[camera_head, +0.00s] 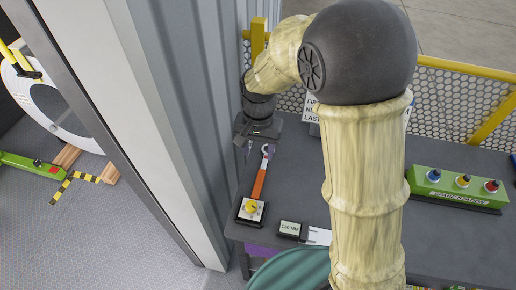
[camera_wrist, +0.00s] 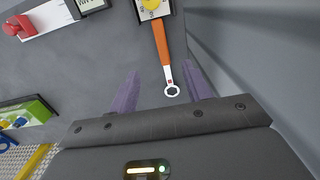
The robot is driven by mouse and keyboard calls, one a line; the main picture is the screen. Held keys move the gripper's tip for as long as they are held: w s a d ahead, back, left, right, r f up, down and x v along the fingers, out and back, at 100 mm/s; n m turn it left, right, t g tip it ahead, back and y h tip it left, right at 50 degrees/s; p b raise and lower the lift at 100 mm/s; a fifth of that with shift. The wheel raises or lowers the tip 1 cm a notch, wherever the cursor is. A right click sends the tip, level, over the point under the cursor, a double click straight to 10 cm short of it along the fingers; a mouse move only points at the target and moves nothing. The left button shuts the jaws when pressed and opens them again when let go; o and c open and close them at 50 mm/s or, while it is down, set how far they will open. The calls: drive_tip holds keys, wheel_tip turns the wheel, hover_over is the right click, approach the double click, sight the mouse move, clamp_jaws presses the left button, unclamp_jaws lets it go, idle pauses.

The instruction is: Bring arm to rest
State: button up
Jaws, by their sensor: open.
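My arm reaches across the right half of the head view and bends down to the left. My gripper (camera_head: 257,138) is over the far left part of the grey workbench (camera_head: 290,190), close to the ridged wall. In the wrist view its two purple fingers (camera_wrist: 162,76) are spread apart with nothing held. A wrench with an orange handle (camera_head: 259,184) lies on the bench; it also shows in the wrist view (camera_wrist: 161,43). Its silver ring end appears between the fingers there, and I cannot tell the height gap. A box with a yellow dial (camera_head: 250,210) sits at its handle end.
The ridged grey wall (camera_head: 192,110) borders the bench on the left. A small display (camera_head: 290,228) stands near the front edge. A green station (camera_head: 457,185) with several coloured knobs is at right. A yellow-framed mesh fence (camera_head: 455,100) runs behind. My arm hides the middle of the bench.

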idle(0.3)
drive_tip(key=s+d+t, duration=0.1)
drive_tip(key=s+d, duration=0.2)
drive_tip(key=d, duration=0.7)
drive_tip(key=s+d+r+n+t, duration=0.1)
drive_tip(key=s+d, duration=0.3)
drive_tip(key=d, duration=0.6)
drive_tip(key=shift+s+r+n+t, duration=0.15)
drive_tip(key=shift+s+n+t, duration=0.15)
drive_tip(key=shift+t, duration=0.3)
